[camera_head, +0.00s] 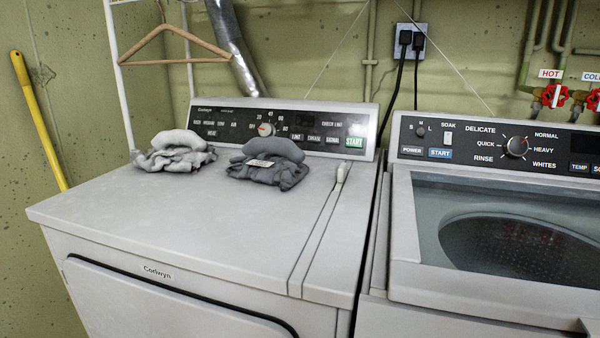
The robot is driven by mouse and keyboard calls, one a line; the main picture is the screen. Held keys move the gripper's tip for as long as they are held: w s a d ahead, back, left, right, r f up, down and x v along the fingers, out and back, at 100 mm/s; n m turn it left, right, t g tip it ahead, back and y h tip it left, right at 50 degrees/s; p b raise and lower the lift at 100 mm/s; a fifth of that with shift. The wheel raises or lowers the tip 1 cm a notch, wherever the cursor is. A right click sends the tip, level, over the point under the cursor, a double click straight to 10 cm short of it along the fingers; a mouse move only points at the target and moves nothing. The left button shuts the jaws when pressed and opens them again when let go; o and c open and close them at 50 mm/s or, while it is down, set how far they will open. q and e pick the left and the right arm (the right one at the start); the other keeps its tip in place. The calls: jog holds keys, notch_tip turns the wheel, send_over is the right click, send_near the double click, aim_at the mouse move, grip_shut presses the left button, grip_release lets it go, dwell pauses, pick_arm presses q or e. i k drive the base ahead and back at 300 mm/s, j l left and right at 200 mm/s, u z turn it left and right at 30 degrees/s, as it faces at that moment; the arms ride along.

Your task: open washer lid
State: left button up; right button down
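The washer (372,275) stands at the right, cut off by the right and bottom edges of the head view. Its lid (405,278) is a light grey frame around a large clear window (440,195). It lies down over the top and looks shut. The dark perforated drum (520,245) shows through the window. The lid's right side is out of frame. Neither of my grippers can be made out in the head view. A small pale piece (591,326) shows at the bottom right corner; I cannot tell what it is.
A dryer (150,215) stands left of the washer, a narrow gap between them. Two folded grey cloths (173,152) (268,162) lie on its top. The washer's control panel (470,143) rises behind the lid. Red valves (555,96) and pipes are on the wall behind.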

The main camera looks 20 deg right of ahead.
aim_at(544, 305)
jog(key=z, duration=1.65)
